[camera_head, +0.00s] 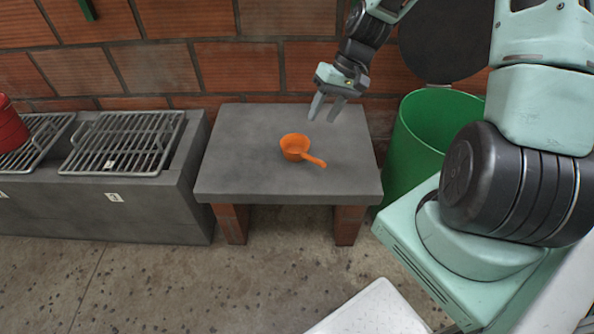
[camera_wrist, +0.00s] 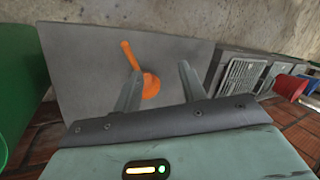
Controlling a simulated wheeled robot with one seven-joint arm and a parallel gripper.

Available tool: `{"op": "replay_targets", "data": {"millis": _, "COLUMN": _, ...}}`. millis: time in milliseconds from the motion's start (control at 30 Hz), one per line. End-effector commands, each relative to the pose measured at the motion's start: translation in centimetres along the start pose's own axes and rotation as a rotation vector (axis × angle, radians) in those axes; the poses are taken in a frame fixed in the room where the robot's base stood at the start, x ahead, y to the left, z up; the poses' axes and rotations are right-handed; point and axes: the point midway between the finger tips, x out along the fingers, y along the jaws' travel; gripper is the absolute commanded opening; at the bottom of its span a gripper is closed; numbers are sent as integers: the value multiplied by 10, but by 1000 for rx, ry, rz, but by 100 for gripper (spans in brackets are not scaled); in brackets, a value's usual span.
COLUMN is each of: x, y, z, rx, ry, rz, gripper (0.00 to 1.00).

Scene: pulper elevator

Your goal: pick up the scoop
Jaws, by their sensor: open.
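An orange scoop (camera_head: 295,147) lies on the grey slab table (camera_head: 230,168), its handle pointing to the lower right in the head view. My gripper (camera_head: 325,110) is open and empty. It hangs above the table, behind and a little to the right of the scoop, apart from it. In the wrist view the scoop (camera_wrist: 151,86) shows beyond my open fingers (camera_wrist: 158,82), and the left finger covers part of its cup. The handle points up and to the left there.
A green bin (camera_head: 415,150) stands right of the table. On the left is a grey grill block (camera_head: 150,205) with metal grates (camera_head: 125,140) and a red pot (camera_head: 10,128). A brick wall (camera_head: 240,65) runs close behind. The table around the scoop is clear.

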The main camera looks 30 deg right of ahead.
Motion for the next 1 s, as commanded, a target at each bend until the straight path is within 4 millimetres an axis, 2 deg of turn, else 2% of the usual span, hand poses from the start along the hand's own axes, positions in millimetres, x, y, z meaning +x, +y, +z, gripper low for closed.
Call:
{"op": "replay_targets", "data": {"millis": 33, "x": 21, "y": 32, "z": -6, "rx": 52, "ry": 26, "rz": -25, "gripper": 41}}
{"op": "replay_targets", "data": {"millis": 100, "x": 28, "y": 57, "z": -12, "rx": 95, "ry": 53, "rz": -50, "gripper": 41}}
{"op": "replay_targets", "data": {"millis": 200, "x": 34, "y": 82, "z": -16, "rx": 137, "ry": 83, "rz": -73, "gripper": 41}}
{"op": "replay_targets", "data": {"millis": 300, "x": 38, "y": 93, "z": -18, "rx": 156, "ry": 97, "rz": -84, "gripper": 41}}
{"op": "replay_targets", "data": {"millis": 467, "x": 60, "y": 94, "z": -20, "rx": 160, "ry": 99, "rz": -87, "gripper": 41}}
{"op": "replay_targets", "data": {"millis": 800, "x": 129, "y": 88, "z": -28, "rx": 159, "ry": 98, "rz": -86, "gripper": 41}}
{"op": "replay_targets", "data": {"millis": 1000, "x": 153, "y": 86, "z": -31, "rx": 159, "ry": 99, "rz": -85, "gripper": 41}}
